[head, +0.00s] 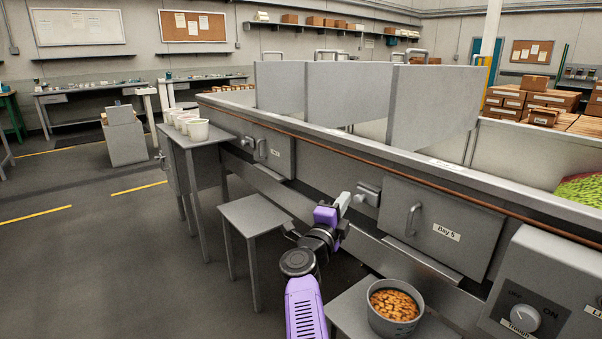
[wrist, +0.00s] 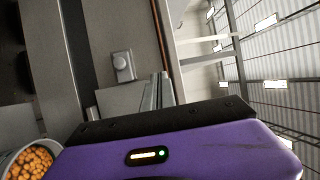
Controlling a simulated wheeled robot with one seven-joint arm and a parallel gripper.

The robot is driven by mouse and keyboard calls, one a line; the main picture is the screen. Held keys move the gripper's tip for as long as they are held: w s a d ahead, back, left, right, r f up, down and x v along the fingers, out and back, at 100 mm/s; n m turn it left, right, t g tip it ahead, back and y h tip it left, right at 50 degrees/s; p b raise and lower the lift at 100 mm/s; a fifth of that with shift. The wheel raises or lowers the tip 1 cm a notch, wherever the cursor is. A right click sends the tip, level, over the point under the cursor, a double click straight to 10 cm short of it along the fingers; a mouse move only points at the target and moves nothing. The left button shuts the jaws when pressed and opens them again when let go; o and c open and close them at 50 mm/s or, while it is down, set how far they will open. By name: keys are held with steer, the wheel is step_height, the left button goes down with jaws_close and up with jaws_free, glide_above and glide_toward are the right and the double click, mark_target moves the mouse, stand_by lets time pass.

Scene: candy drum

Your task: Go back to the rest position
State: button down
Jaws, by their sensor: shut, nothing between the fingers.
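My gripper (head: 343,203) is at the end of my purple arm, in front of the long grey machine, beside a grey latch block (head: 367,193) left of the Bay 5 door (head: 440,228). Its fingers are shut with nothing between them. In the wrist view the fingers (wrist: 160,88) show above my purple housing, and the latch block (wrist: 122,66) is just beyond them. I cannot tell whether the fingers touch the block. The Bay 5 door looks shut.
A bucket of orange candy (head: 395,312) stands on a low stand right of my arm. An empty grey stand (head: 254,215) is at left, and a taller one holds white cups (head: 193,130). A control box (head: 540,295) is at lower right. The floor at left is clear.

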steer(key=s+d+f+n+t+y, duration=0.2)
steer(key=s+d+f+n, duration=0.1)
steer(key=s+n, duration=0.4)
steer(key=s+d+f+n+t+y, duration=0.2)
steer(key=s+d+n+y, duration=0.15)
steer(key=s, duration=0.55)
steer(key=s+d+f+n+t+y, duration=0.2)
steer(key=s+f+n, duration=0.1)
steer(key=s+n, duration=0.4)
steer(key=s+a+f+n+g+y, duration=0.1)
steer(key=s+f+n+g, duration=0.15)
steer(key=s, duration=1.25)
steer(key=s+a+f+n+g+y, duration=0.1)
steer(key=s+f+g, duration=0.15)
steer(key=s, duration=1.15)
steer(key=s+a+f+n+g+y, duration=0.1)
steer(key=s+f+n+g, duration=0.15)
steer(key=s, duration=1.25)
step_height(320, 180, up, 16)
steer(key=p, duration=1.6)
steer(key=shift+r+g+h, duration=0.25)
steer(key=shift+g+h, duration=0.1)
steer(key=shift+g, duration=0.1)
